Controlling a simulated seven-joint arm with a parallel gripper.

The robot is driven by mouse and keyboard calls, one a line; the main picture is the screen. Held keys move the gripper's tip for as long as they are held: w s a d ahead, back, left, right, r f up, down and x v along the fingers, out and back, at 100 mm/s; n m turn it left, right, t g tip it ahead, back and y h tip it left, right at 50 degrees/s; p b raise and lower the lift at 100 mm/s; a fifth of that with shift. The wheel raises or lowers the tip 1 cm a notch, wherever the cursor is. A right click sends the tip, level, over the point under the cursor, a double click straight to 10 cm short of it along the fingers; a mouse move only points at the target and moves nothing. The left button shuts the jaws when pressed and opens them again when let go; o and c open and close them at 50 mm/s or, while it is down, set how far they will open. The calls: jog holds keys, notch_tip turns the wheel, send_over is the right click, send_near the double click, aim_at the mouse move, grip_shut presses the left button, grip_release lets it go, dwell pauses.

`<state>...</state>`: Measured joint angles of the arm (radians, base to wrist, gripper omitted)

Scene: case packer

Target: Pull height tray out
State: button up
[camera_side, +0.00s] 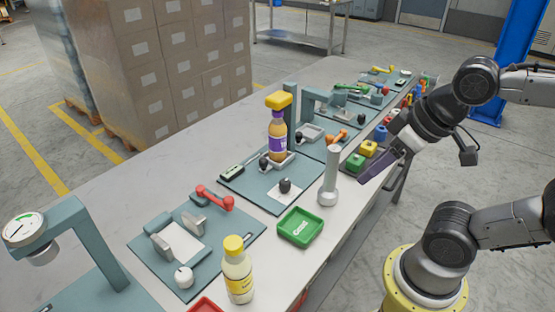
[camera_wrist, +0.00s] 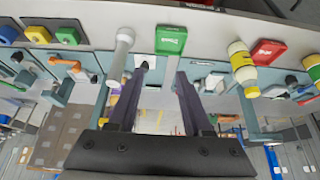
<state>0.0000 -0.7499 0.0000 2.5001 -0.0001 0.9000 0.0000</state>
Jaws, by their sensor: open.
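No label marks a height tray that I can read. A small grey tray (camera_side: 283,164) with a black knob sits at the foot of a teal station, beneath a bottle with a purple label (camera_side: 278,143) and a yellow block on top. Another grey tray (camera_side: 311,132) with a black knob lies at the station behind it. A further black knob (camera_side: 285,185) stands on a pale square in front. My gripper (camera_side: 372,175) is open and empty, above the bench's front edge, right of these trays and apart from them. Its two fingers (camera_wrist: 160,73) also show in the wrist view.
A white post (camera_side: 331,175) stands between my gripper and the stations. A green tray (camera_side: 300,228) and a yellow-capped bottle (camera_side: 238,270) stand nearer the camera. Coloured blocks (camera_side: 368,148) line the front edge. A red-handled fixture (camera_side: 215,197) lies left.

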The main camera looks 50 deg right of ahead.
jog(key=shift+o, duration=1.2)
jog(key=w+d+r+m+h, duration=0.1)
jog(key=w+d+r+m, duration=0.1)
jog(key=w+r+m, duration=0.35)
jog(key=m+g+h, duration=0.2)
jog(key=m, duration=0.2)
send_over(263, 161)
jog(key=s+a, duration=0.4)
notch_tip(263, 161, down, 11)
jog(key=shift+n, duration=0.25)
jog(key=x, duration=1.3)
jog(key=shift+s+d+f, duration=0.1)
jog(key=shift+d+f, duration=0.25)
